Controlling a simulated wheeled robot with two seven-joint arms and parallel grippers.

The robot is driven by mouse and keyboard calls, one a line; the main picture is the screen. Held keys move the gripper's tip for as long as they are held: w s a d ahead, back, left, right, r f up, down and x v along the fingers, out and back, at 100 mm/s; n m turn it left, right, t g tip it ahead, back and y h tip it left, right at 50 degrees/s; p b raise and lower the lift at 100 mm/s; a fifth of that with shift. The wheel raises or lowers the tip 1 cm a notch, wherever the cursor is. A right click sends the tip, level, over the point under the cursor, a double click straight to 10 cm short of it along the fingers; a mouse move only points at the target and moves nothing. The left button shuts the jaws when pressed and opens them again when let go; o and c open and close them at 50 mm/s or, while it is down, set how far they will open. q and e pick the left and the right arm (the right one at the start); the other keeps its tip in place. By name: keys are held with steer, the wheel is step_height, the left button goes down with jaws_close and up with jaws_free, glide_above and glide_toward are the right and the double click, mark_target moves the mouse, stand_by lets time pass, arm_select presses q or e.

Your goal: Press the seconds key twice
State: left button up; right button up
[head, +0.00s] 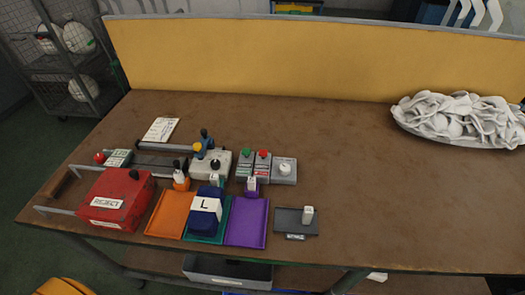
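Two small grey key boxes stand side by side near the middle of the bench, one with a green button (247,154) and one with a red button (263,154). A grey box with a round white knob (285,168) sits just to their right. Their labels are too small to read, so I cannot tell which one is the seconds key. Neither of my grippers shows in the head view, and nothing touches the buttons.
On the brown bench (370,190), a red box (118,198), orange tray (166,215) and purple tray (248,232) stand in front. A dark blue block (205,207) marked L sits between the trays. A white sock pile (457,119) lies far right. The bench's right-middle is clear.

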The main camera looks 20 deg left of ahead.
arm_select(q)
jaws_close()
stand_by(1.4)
